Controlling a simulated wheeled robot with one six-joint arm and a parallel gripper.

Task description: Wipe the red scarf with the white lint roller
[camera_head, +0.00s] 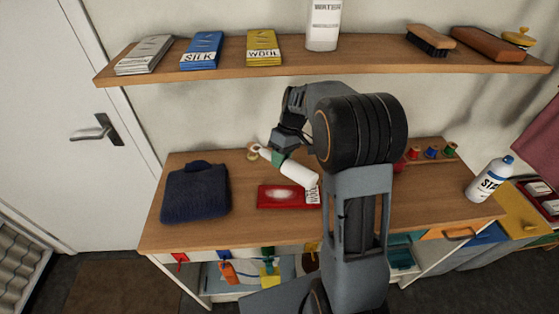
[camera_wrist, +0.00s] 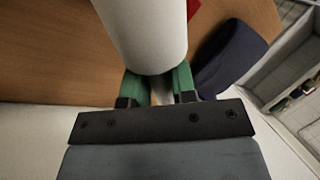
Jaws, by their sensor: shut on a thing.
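The red scarf (camera_head: 268,203) lies folded flat on the wooden counter, with a pale patch on its upper face. The white lint roller (camera_head: 298,173) is tilted above the scarf's right part, its far end close to a small label that reads "WOOL". I cannot tell whether the roller touches the scarf. My gripper (camera_head: 277,157) is shut on the lint roller at its handle end. In the wrist view my gripper (camera_wrist: 160,88) has green fingers around the handle, and the white roller (camera_wrist: 145,30) hides much of the scarf. A red corner of the scarf (camera_wrist: 193,8) shows beside it.
A dark blue folded garment (camera_head: 195,192) lies left of the scarf on the counter (camera_head: 240,232). A shelf (camera_head: 370,63) with packets, a bottle and brushes hangs above. My arm hides the counter's middle right.

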